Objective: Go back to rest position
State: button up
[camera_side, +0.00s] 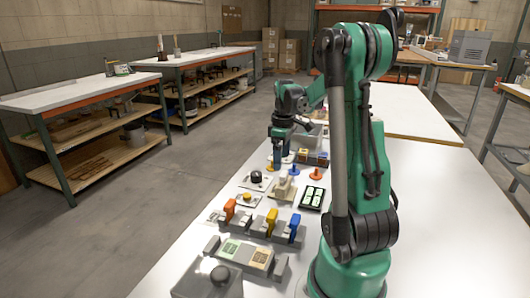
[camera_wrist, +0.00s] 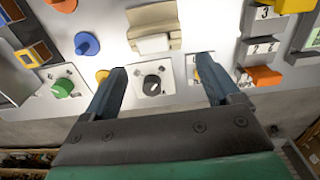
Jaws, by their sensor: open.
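My gripper (camera_wrist: 160,82) is open and empty in the wrist view. Its two blue-grey fingers stand apart, above a white plate with a black knob (camera_wrist: 152,84) that shows between them. In the side view my gripper (camera_side: 278,160) hangs over the far part of the white table, with its fingers pointing down. From there I cannot tell its exact height above the table. My green arm stands at the right of the side view and hides part of the table behind it.
The white table (camera_side: 425,215) holds a row of orange, yellow and blue handled parts (camera_side: 271,222), a beige switch (camera_wrist: 155,28), a blue knob (camera_wrist: 87,44), a green knob (camera_wrist: 62,88) and an orange part (camera_wrist: 263,76). A grey box (camera_side: 210,280) stands at the near edge. The table's right side is clear.

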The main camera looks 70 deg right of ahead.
jog(key=w+a+r+t+h, duration=0.15)
jog(key=w+a, duration=0.25)
jog(key=a, duration=0.4)
jog(key=w+a+r+t, duration=0.2)
jog(key=w+a+r, duration=0.15)
jog(key=a, duration=0.35)
jog(key=a+t+y, duration=0.1)
jog(key=a+t, duration=0.2)
jog(key=a, duration=1)
jog(key=shift+s+a+f+y, duration=0.15)
jog(key=shift+a+f+y, duration=0.2)
jog(key=shift+a+f, duration=0.1)
